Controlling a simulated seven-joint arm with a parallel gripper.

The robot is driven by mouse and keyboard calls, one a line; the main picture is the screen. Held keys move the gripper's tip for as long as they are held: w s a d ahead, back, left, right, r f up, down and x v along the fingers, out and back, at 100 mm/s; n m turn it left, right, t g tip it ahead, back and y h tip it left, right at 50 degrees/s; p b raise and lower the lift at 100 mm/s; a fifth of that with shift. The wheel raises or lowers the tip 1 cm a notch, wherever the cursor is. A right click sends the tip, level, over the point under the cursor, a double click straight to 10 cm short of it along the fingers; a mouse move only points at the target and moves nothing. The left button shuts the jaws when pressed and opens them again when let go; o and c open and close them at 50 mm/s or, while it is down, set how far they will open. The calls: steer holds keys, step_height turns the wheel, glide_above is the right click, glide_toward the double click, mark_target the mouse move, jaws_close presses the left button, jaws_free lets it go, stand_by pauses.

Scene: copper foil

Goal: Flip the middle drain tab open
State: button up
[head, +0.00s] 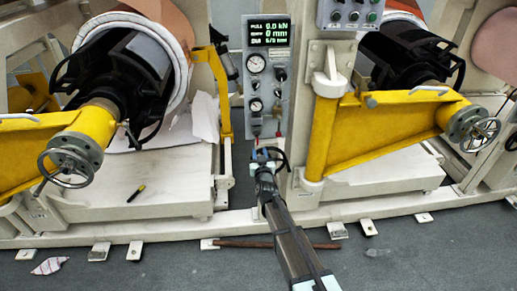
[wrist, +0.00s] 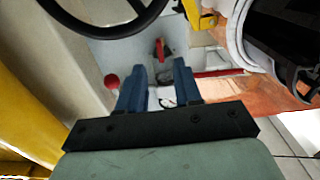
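In the wrist view, a small red tab (wrist: 160,48) stands upright on the grey panel, ahead of the gap between my fingers. A rounder red piece (wrist: 112,81) is to its left, and a red bar (wrist: 218,73) lies to its right. I take the central one as the middle drain tab; its exact position is hard to tell. My gripper (wrist: 158,72) has two blue fingers, apart, with nothing seen held between them. In the head view my gripper (head: 262,152) is at the foot of the grey gauge panel (head: 256,76), hiding part of that area.
A black ring (wrist: 105,18) crosses the top left of the wrist view. Yellow arms (head: 390,125) with handwheels (head: 70,166) flank the panel. Black reels (head: 120,65) stand on both sides. A brown rod (head: 275,244) lies on the floor.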

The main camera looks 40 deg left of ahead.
steer(key=v, duration=0.8)
stand_by(0.4)
steer(key=s+f+g+h, duration=0.3)
steer(key=s+f+g, duration=0.35)
steer(key=f, duration=0.35)
steer(key=s+d+f+g+h, duration=0.5)
steer(key=s+d+f, duration=0.3)
steer(key=d+f, duration=0.25)
steer(key=s+d+f+m+g+h, duration=0.1)
steer(key=s+d+f+g+h, duration=0.2)
steer(key=d, duration=0.9)
steer(key=s+d+f+m+h, duration=0.1)
steer(key=s+d+f+h, duration=0.3)
steer(key=d, duration=0.9)
steer(key=s+d+f+m+g, duration=0.15)
steer(key=d+f, duration=0.35)
steer(key=d, duration=0.7)
steer(key=s+d+f+m+g+y, duration=0.1)
steer(key=s+d+f+m, duration=0.1)
steer(key=s+d, duration=0.3)
steer(key=s+d+f+m+g+y, duration=0.1)
steer(key=s+d, duration=0.4)
steer(key=d, duration=0.7)
steer(key=f+m+g, duration=0.1)
steer(key=m, duration=0.1)
steer(key=shift+s+d+f+m+g, duration=0.25)
steer(key=shift+d+f+m+g, duration=0.05)
steer(key=shift+d+m, duration=0.1)
